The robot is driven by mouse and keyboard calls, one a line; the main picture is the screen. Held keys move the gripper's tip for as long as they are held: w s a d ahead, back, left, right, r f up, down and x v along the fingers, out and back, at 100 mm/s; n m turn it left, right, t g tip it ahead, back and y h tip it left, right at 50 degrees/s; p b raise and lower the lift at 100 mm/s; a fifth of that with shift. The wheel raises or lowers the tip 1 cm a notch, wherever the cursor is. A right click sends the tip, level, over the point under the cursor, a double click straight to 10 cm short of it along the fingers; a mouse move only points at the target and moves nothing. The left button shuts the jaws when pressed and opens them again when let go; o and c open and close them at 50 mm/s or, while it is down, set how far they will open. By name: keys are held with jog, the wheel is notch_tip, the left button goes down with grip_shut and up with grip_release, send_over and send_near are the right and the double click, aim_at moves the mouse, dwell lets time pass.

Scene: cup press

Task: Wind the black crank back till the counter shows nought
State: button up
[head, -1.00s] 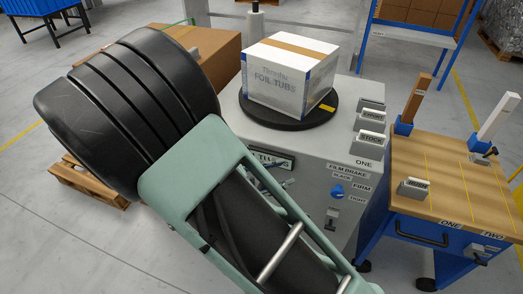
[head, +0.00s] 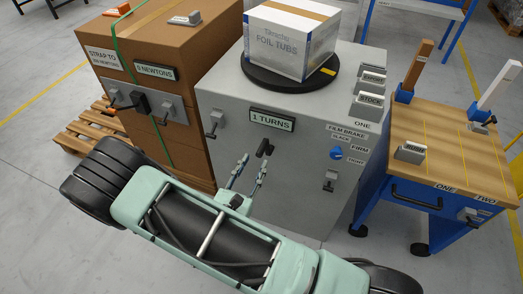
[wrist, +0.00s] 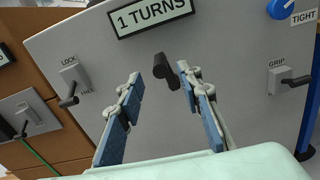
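The counter (head: 272,120) on the front of the grey machine reads "1 TURNS"; it also shows at the top of the wrist view (wrist: 150,15). The black crank (head: 265,147) sits just below the counter, and in the wrist view its black handle (wrist: 163,67) points toward me. My gripper (head: 252,168) is open and empty in front of the crank. In the wrist view its blue-padded fingers (wrist: 162,85) stand apart, with the handle between and just beyond their tips. I cannot tell whether the right finger touches the crank.
A foil tubs box (head: 290,42) stands on the machine's black turntable (head: 262,77). The front also bears a lock lever (head: 213,122), a blue film brake knob (head: 336,153) and a grip lever (head: 330,180). A strapped carton (head: 165,45) is left, a blue-framed bench (head: 440,160) right.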

aim_at(266, 142)
jog(key=x, duration=0.6)
jog(key=shift+w+d+b, duration=0.1)
jog(key=shift+w+b, duration=0.2)
jog(key=shift+w, duration=0.05)
grip_shut()
